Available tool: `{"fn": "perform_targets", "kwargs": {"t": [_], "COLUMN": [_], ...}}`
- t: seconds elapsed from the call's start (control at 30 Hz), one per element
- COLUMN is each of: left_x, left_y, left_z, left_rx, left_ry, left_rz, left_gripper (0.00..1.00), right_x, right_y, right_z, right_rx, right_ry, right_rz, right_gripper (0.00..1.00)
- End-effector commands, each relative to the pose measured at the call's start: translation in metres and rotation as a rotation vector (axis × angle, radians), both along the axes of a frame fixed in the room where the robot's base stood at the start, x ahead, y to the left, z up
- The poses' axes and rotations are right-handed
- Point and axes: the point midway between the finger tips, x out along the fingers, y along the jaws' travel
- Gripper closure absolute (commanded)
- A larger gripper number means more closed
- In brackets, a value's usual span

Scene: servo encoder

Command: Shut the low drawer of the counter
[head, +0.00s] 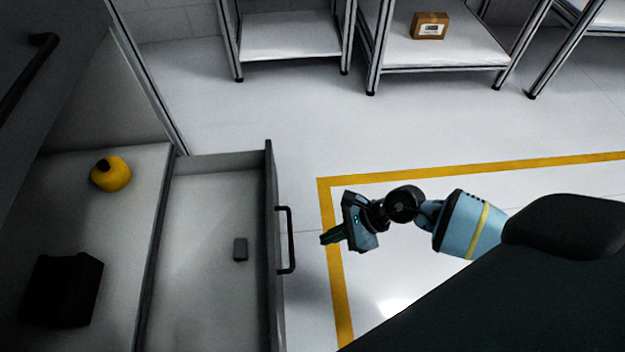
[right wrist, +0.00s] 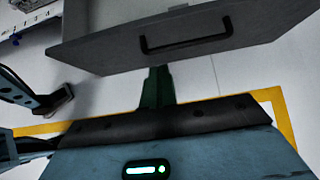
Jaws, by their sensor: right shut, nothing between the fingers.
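The low drawer (head: 203,270) of the counter is pulled out to the right in the head view. Its dark front panel (head: 270,180) carries a black bar handle (head: 287,240). The drawer front also shows in the right wrist view (right wrist: 110,48), with the handle (right wrist: 186,38) near its upper middle. My right gripper (head: 328,237) is shut and empty, to the right of the handle and apart from it in the head view. Its green fingers (right wrist: 156,88) point toward the drawer's lower edge in the right wrist view. My left gripper is not in view in the head view.
A small dark grey item (head: 240,249) lies inside the drawer. A yellow round object (head: 110,174) and a black block (head: 63,290) are on the surface at left. Metal shelves stand at the back, one with a brown box (head: 429,26). The floor right of the drawer is clear, with yellow tape (head: 470,168).

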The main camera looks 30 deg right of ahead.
Motion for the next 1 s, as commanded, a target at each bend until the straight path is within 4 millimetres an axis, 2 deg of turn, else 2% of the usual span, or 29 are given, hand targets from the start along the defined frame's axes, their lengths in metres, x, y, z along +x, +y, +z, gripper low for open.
{"fn": "perform_targets", "kwargs": {"t": [0.47, 0.7, 1.0], "left_x": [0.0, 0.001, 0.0], "left_y": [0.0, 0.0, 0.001], "left_z": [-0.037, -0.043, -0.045], "left_rx": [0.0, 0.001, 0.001], "left_ry": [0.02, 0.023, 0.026], "left_rz": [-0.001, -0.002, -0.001], "left_gripper": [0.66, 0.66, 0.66], "right_x": [0.024, 0.036, 0.04], "right_y": [0.06, 0.088, 0.097], "right_z": [-0.062, -0.061, -0.06], "right_rx": [0.003, 0.003, 0.001], "right_ry": [0.003, -0.001, 0.001], "right_rz": [0.0, 0.001, 0.0], "right_gripper": [1.0, 1.0, 1.0]}}
